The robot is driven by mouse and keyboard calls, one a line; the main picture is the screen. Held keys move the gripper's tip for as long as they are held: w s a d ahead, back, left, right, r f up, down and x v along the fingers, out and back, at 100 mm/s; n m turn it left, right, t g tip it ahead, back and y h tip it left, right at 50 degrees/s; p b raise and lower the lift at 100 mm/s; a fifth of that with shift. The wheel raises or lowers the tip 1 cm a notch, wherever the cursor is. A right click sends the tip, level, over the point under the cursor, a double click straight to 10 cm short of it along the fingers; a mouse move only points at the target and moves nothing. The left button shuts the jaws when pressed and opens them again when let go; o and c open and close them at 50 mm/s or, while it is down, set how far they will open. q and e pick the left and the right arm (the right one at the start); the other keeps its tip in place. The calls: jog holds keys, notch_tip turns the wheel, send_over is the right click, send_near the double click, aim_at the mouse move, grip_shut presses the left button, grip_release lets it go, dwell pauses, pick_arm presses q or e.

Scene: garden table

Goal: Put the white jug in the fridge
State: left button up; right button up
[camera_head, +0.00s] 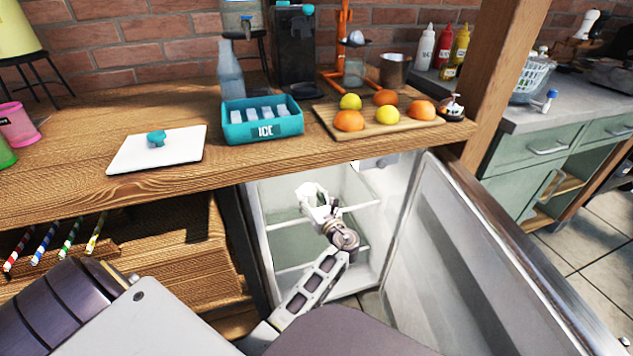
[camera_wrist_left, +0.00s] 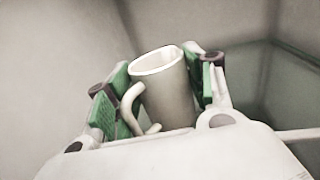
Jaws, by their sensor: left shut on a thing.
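The white jug (camera_wrist_left: 168,98) stands between the two green-padded fingers of my left gripper (camera_wrist_left: 163,95) in the left wrist view, its handle towards the left finger. My left gripper is shut on it. In the head view the jug (camera_head: 310,192) shows as a small white shape at the end of my left gripper (camera_head: 321,208), inside the fridge opening. The fridge (camera_head: 258,222) stands under the counter with its door (camera_head: 455,265) swung open to the right. Whether the jug touches a shelf cannot be told. My right gripper is not in view.
The wooden counter (camera_head: 60,180) overhangs the fridge. On it are a white lid (camera_head: 180,150), a teal ice box (camera_head: 262,128) and a board (camera_head: 392,128) with several fruits. Fridge shelves (camera_head: 300,262) lie around and below my gripper.

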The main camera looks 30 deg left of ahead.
pick_arm(q)
jog(key=shift+w+a+b, duration=0.3)
jog(key=shift+w+a, duration=0.05)
jog(key=shift+w, duration=0.55)
jog(key=shift+w+a+b, duration=0.3)
jog(key=shift+w+a, duration=0.05)
jog(key=shift+w, duration=0.4)
jog(key=w+a+b, duration=0.4)
jog(key=w, duration=0.6)
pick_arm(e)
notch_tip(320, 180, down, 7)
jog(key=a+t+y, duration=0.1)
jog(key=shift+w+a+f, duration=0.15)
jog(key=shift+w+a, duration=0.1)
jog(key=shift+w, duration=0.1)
pick_arm(q)
jog(key=shift+a, duration=0.1)
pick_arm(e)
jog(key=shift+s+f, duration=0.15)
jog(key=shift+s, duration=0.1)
pick_arm(q)
jog(key=shift+b, duration=0.35)
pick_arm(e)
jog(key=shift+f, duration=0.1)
